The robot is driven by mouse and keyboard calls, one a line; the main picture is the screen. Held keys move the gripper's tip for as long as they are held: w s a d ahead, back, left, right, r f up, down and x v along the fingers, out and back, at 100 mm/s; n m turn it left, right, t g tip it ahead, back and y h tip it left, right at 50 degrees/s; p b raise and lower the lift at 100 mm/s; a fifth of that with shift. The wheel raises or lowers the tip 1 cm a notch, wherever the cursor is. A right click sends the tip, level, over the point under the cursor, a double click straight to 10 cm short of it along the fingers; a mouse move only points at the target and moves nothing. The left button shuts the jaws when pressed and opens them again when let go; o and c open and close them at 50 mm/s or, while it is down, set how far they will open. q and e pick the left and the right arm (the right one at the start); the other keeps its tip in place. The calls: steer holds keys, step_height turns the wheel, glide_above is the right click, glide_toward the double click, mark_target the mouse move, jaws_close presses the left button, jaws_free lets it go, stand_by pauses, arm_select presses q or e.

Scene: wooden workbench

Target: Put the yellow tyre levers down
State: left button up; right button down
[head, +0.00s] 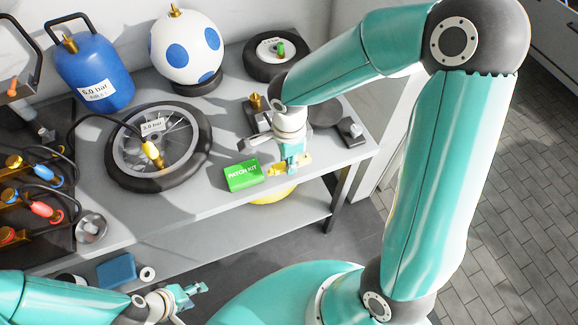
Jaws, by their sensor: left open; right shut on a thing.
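The yellow tyre levers (278,169) are near the front edge of the grey bench, just right of the green patch kit box (243,176). My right gripper (291,163) points down and is shut on the levers, partly hiding them. I cannot tell whether the levers touch the bench top. My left gripper (198,294) is low in front of the bench, open and empty.
A blue tank (95,70), a spotted ball (187,45) and a small tyre (262,68) stand behind. A dark stand (352,131) is to the right. A yellow round thing (273,195) shows below the bench edge.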

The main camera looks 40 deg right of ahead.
steer(key=shift+f, duration=1.9)
steer(key=shift+f, duration=0.15)
steer(key=c, duration=1)
jaws_free()
step_height(320, 180, up, 12)
steer(key=shift+r, duration=0.2)
